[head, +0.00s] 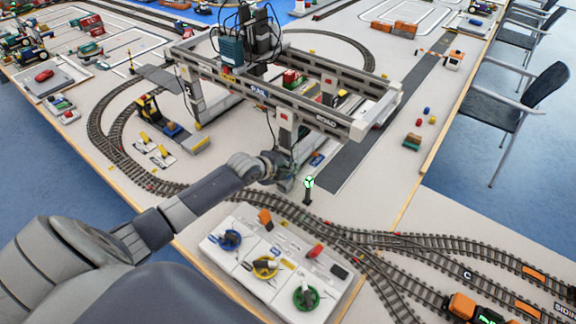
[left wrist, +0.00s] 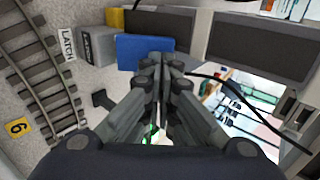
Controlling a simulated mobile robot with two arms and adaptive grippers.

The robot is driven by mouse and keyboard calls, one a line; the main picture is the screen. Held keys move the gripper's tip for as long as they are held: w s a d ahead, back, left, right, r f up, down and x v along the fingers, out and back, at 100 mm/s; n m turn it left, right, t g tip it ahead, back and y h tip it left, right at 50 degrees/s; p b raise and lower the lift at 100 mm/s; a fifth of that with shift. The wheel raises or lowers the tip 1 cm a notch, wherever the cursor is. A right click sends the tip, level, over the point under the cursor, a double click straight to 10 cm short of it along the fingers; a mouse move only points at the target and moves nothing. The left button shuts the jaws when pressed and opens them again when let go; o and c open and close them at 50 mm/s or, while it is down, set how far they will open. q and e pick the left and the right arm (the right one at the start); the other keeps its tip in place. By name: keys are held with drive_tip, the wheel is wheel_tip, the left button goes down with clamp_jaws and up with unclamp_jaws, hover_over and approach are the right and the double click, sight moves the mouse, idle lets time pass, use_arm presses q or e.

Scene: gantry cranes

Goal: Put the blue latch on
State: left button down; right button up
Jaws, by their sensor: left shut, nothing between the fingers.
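In the left wrist view a flat blue block (left wrist: 146,53), which looks like the blue latch, lies just beyond my fingertips. It sits beside a grey box (left wrist: 99,46) and a white LATCH label (left wrist: 68,43). My left gripper (left wrist: 163,66) is shut and empty, its tips at the blue block's lower right edge; I cannot tell whether they touch it. In the head view my left gripper (head: 278,164) is low beside the near leg of the gantry crane (head: 284,138). The latch cannot be made out there for certain. My right gripper is not in view.
A green-lit signal post (head: 308,188) stands close to my left gripper. Curved track (head: 215,193) runs under my left arm. A white control panel (head: 225,262) with blue, yellow and green handwheels is in front. A black cable (left wrist: 232,83) hangs right of my fingers.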

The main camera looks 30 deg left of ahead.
use_arm(q)
drive_tip(key=shift+w+r+g+p, duration=0.2)
drive_tip(key=shift+w+g+p, duration=0.15)
drive_tip(key=shift+g, duration=0.05)
drive_tip(key=shift+f, duration=0.2)
drive_tip(key=shift+s, duration=0.15)
drive_tip(key=shift+s+a+p, duration=0.1)
drive_tip(key=shift+s+p, duration=0.55)
drive_tip(key=shift+s, duration=0.05)
